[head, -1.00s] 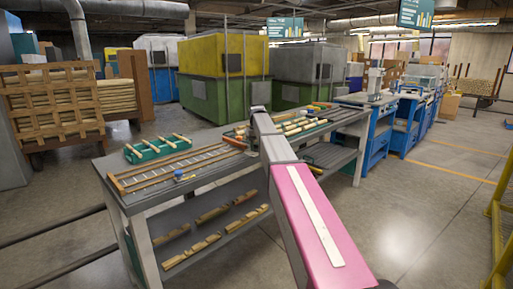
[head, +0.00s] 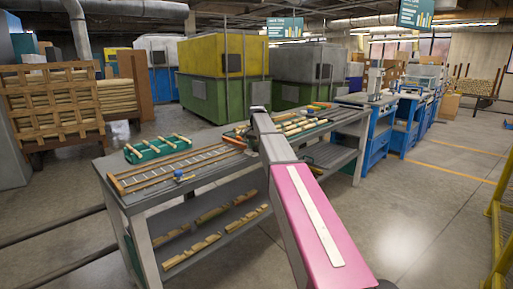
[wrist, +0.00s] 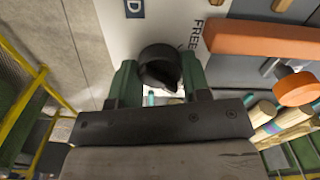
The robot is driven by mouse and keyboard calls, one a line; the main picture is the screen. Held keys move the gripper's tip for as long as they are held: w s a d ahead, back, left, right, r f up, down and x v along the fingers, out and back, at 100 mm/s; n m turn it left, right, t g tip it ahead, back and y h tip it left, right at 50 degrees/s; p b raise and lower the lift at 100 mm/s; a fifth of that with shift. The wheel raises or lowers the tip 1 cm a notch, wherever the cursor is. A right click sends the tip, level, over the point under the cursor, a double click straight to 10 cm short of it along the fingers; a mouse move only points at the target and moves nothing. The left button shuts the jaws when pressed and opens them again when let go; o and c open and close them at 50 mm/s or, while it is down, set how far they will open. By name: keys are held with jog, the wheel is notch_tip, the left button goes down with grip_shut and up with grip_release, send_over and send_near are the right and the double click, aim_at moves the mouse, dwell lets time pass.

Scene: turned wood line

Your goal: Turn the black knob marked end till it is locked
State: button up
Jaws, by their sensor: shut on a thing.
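The black knob (wrist: 158,62) is round and dark. In the wrist view it sits between the two green fingers of my gripper (wrist: 158,82), which is shut on it. Behind the knob is a pale plate (wrist: 172,18) with printed letters; a "D" and "FREE" can be read in part. The plate's other markings and the knob's pointer are not clear. In the head view my arm covers the gripper and the knob.
In the wrist view an orange bar (wrist: 258,40) and an orange round end (wrist: 295,89) lie close to the right of my gripper. Turned wood pieces (wrist: 262,113) lie below them. In the head view a long grey bench (head: 140,203) holds racks and wood parts.

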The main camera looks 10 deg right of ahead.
jog(key=shift+m, duration=0.6)
jog(key=o, duration=0.9)
notch_tip(320, 180, up, 11)
jog(key=shift+f, duration=0.1)
dwell(0.3)
